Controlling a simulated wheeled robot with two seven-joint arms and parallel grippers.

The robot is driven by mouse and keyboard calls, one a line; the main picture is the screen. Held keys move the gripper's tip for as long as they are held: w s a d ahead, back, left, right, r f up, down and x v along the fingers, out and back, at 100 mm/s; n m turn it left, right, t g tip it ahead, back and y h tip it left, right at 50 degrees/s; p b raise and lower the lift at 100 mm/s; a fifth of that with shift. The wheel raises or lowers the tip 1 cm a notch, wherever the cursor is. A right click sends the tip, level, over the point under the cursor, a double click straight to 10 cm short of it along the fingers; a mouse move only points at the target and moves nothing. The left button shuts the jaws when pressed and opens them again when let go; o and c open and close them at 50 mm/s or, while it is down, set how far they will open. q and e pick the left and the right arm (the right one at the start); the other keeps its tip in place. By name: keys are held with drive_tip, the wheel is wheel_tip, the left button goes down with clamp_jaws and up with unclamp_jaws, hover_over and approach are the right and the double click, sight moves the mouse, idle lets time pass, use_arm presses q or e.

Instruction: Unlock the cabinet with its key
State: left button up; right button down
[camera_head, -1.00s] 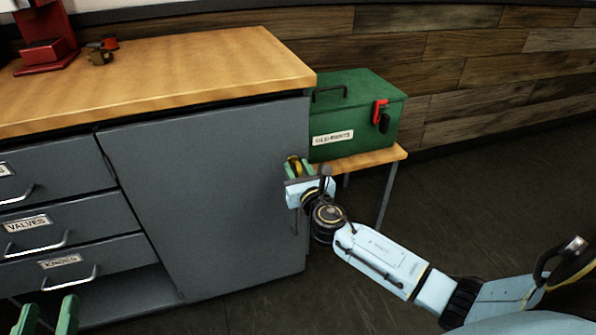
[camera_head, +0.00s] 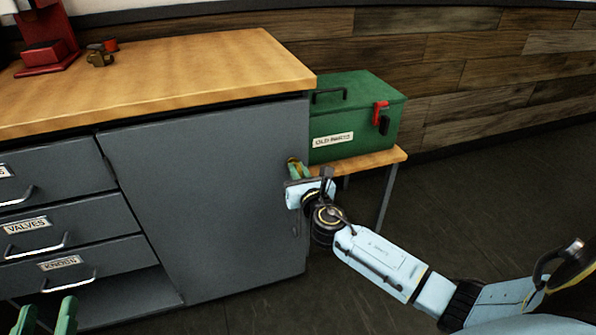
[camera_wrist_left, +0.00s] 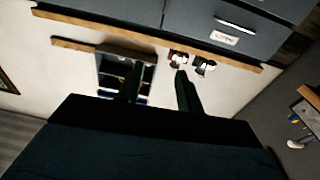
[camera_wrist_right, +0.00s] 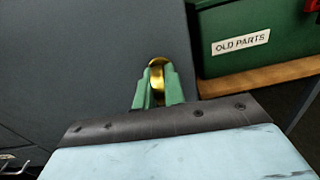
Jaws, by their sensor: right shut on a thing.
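The grey cabinet door (camera_head: 205,200) is closed, under the wooden top. My right gripper (camera_head: 298,166) is at the upper right part of the door, close to its edge. In the right wrist view its green fingers (camera_wrist_right: 158,88) are shut on a brass, rounded key (camera_wrist_right: 157,65), held against or just in front of the door. The key's shaft and the lock are hidden behind the key and fingers. My left gripper (camera_head: 46,318) is at the lower left of the head view, its two fingers apart and empty, away from the door.
Drawers labelled VALVES (camera_head: 40,232) and KNOBS (camera_head: 70,270) stand left of the door. A green OLD PARTS box (camera_head: 355,110) sits on a small wooden table (camera_head: 375,158) just right of the cabinet. Brass and red parts (camera_head: 100,55) lie on the wooden top (camera_head: 190,70).

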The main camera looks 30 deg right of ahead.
drive_tip(key=m, duration=0.3)
drive_tip(key=shift+d+m, duration=0.1)
drive_tip(key=shift+m, duration=0.8)
drive_tip(key=m+b, duration=0.1)
drive_tip(key=m, duration=0.2)
drive_tip(key=shift+f+m, duration=0.1)
drive_tip(key=shift+m, duration=0.2)
drive_tip(key=m, duration=0.3)
drive_tip(key=shift+m, duration=0.3)
drive_tip(key=m, duration=0.3)
drive_tip(key=shift+d+f, duration=0.1)
use_arm(q)
drive_tip(key=shift+s+d+r+t+h, duration=0.15)
drive_tip(key=shift+r+t+h, duration=0.1)
drive_tip(key=shift+r+t, duration=0.4)
drive_tip(key=shift+s+r+t+h, duration=0.15)
drive_tip(key=shift+r+t+h, duration=0.15)
drive_tip(key=shift+r, duration=0.5)
use_arm(e)
drive_tip(key=shift+m, duration=1.2)
